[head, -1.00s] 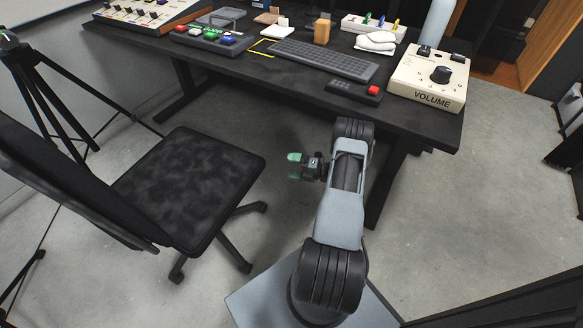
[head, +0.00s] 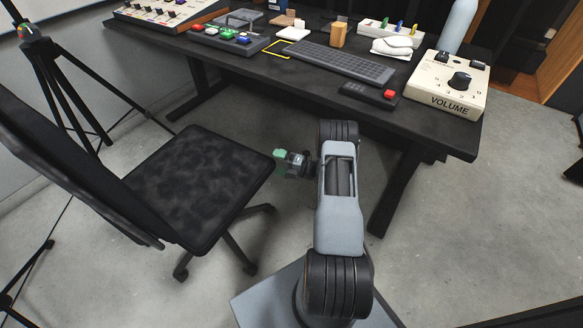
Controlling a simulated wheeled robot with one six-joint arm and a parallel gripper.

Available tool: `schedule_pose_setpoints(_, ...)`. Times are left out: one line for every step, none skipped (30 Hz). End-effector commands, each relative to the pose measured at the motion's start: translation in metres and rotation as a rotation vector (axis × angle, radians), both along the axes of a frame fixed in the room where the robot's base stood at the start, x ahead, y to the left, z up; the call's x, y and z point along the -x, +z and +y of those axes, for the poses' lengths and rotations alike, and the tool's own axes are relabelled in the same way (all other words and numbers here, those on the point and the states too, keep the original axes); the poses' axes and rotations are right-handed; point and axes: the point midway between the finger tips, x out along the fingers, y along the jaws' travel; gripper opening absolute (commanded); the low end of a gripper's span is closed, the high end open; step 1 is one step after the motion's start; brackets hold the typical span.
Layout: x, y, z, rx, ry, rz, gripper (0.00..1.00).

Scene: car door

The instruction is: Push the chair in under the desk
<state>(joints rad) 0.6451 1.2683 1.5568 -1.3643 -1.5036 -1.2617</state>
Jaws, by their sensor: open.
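The chair has a black, mottled seat (head: 195,185) and a dark backrest (head: 75,165) at the left of the head view. It stands on a dark wheeled base, out in front of the desk. The black desk (head: 260,72) runs across the top, with open floor under it. My gripper (head: 280,160), with green fingertips, is at the seat's right front corner, just beside its edge. It is open and holds nothing I can see. Whether it touches the seat I cannot tell.
A tripod (head: 65,90) stands left of the desk. A desk leg (head: 400,185) rises to the right of my arm. On the desk are a keyboard (head: 340,62), a volume box (head: 450,83) and several small items.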

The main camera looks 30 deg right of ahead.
Motion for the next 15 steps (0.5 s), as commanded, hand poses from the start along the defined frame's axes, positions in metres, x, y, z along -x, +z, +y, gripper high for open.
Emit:
schedule_pose_setpoints(-0.005, -0.001, 0.005, 0.001, 0.003, -0.001, 1.00)
schedule_pose_setpoints(-0.008, -0.001, 0.008, 0.000, 0.003, 0.000, 1.00)
schedule_pose_setpoints(-0.012, -0.001, 0.011, 0.000, 0.003, 0.000, 1.00)
schedule_pose_setpoints(-0.014, -0.001, 0.013, 0.000, 0.002, 0.000, 1.00)
schedule_pose_setpoints(-0.017, -0.001, 0.015, 0.001, 0.002, -0.001, 1.00)
schedule_pose_setpoints(-0.019, -0.001, 0.017, 0.001, 0.002, -0.001, 1.00)
schedule_pose_setpoints(-0.021, -0.001, 0.019, 0.001, 0.002, -0.001, 1.00)
schedule_pose_setpoints(-0.023, -0.001, 0.020, 0.001, 0.002, -0.001, 1.00)
schedule_pose_setpoints(-0.024, -0.001, 0.021, 0.000, 0.001, 0.000, 1.00)
schedule_pose_setpoints(-0.026, -0.001, 0.022, 0.000, 0.001, 0.000, 1.00)
schedule_pose_setpoints(-0.027, -0.001, 0.023, 0.000, 0.000, 0.000, 1.00)
schedule_pose_setpoints(-0.027, 0.000, 0.024, 0.000, 0.000, 0.000, 1.00)
schedule_pose_setpoints(-0.028, 0.000, 0.024, 0.000, 0.000, 0.000, 1.00)
schedule_pose_setpoints(-0.028, 0.000, 0.025, 0.000, 0.000, 0.000, 1.00)
schedule_pose_setpoints(-0.029, 0.000, 0.025, 0.000, 0.000, 0.000, 1.00)
